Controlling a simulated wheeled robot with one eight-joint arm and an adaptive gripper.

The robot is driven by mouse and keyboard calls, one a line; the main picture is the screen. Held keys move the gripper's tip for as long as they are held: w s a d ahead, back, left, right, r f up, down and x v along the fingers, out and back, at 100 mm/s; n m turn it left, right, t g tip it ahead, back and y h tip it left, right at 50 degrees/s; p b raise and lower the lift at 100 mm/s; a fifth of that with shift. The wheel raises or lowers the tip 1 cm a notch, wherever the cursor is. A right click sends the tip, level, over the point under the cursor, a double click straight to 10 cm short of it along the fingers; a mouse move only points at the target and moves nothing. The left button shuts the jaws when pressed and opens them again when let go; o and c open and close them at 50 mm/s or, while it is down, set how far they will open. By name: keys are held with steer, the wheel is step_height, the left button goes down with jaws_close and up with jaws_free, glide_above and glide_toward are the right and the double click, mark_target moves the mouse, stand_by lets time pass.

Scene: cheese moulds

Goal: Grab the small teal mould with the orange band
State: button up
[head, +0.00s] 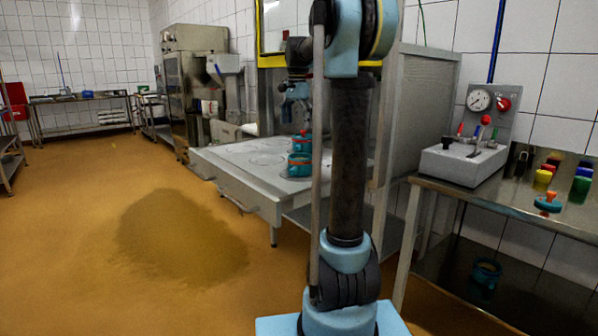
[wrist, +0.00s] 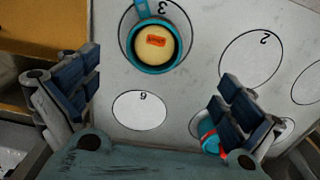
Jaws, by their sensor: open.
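My gripper (wrist: 161,82) is open and empty above the white table, its fingers wide apart in the wrist view. Between and beyond the fingers, a teal mould (wrist: 136,42) with pale contents and an orange label stands in circle 3. A smaller teal thing with red on it (wrist: 209,143) shows beside the right finger, which hides part of it. In the head view two teal moulds with reddish-orange marks stand on the table, a nearer one (head: 299,168) and a farther one (head: 301,143). My arm hides part of that area. I cannot tell the band clearly.
The white table (head: 228,165) has numbered circles; circle 6 (wrist: 139,111) and circle 2 (wrist: 250,62) are empty. A steel bench (head: 480,195) at right holds a gauge unit (head: 463,160), coloured jars and a teal lid with an orange knob (head: 548,203). Open floor lies left.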

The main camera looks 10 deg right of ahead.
glide_toward(300, 165)
steer(key=w+f, duration=0.1)
steer(key=f, duration=0.1)
steer(key=w+f, duration=0.4)
steer(key=shift+f, duration=0.2)
steer(key=shift+s+d+f, duration=0.1)
steer(key=shift+d+f, duration=0.1)
steer(key=shift+f, duration=1.15)
steer(key=shift+s+d+f, duration=0.1)
steer(key=shift+d+f, duration=0.05)
steer(key=shift+f, duration=1.15)
steer(key=c, duration=1.1)
